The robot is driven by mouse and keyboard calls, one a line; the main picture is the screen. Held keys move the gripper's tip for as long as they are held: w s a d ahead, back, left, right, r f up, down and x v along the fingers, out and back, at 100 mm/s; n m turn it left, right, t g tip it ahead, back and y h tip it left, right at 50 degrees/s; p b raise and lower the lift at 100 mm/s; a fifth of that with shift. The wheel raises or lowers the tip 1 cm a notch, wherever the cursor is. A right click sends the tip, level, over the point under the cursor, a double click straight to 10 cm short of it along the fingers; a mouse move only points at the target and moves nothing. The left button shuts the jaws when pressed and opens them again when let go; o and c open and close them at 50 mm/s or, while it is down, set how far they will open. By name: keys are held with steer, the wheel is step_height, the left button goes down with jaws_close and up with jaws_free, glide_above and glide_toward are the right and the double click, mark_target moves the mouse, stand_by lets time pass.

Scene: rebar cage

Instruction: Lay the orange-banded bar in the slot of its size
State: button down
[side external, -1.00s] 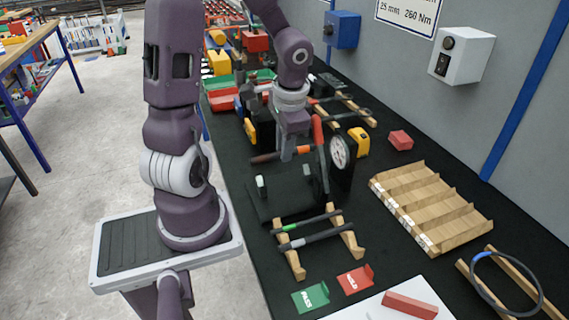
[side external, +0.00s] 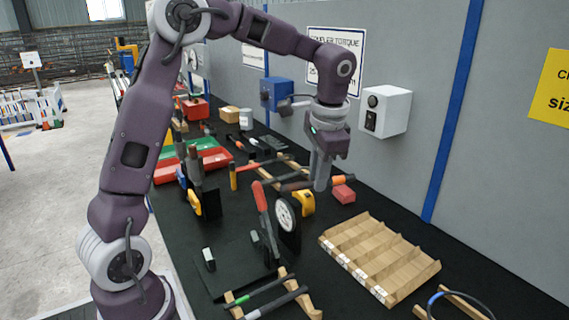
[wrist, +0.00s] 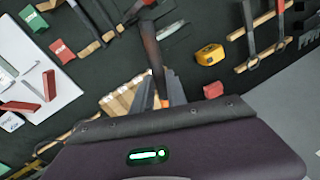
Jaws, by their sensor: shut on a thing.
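My gripper (side external: 320,187) is shut on the orange-banded bar (side external: 296,187) and holds it up above the bench, near the wall side. The bar is dark, roughly level, with its orange band (side external: 340,180) just right of the fingers. In the wrist view the bar (wrist: 152,50) runs up from between the fingers, with some orange at the grip. The wooden slotted tray (side external: 399,287) lies on the bench, lower and right of the gripper. Its slots look empty; its front labels are too small to read. Part of it shows in the wrist view (wrist: 117,101), partly hidden by my gripper.
A dial gauge (side external: 285,214) with a red-handled tool stands left of the tray. A yellow tape measure (side external: 305,203) and red block (side external: 343,194) lie behind it. A wooden rack (side external: 302,297) holds green- and grey-banded bars. A white wall box (side external: 385,111) is right of my wrist.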

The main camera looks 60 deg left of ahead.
steer(key=w+d+f+n, duration=0.2)
steer(key=w+d+f, duration=0.3)
steer(key=w+d, duration=0.3)
steer(key=w+d+f+n, duration=0.1)
steer(key=w+d+f, duration=0.4)
steer(key=d, duration=0.5)
steer(key=shift+g, duration=0.3)
steer(key=shift+d+f, duration=0.1)
steer(key=shift+f, duration=3.5)
steer(key=c, duration=1.3)
jaws_free()
steer(key=shift+o, duration=0.2)
steer(key=shift+d, duration=0.15)
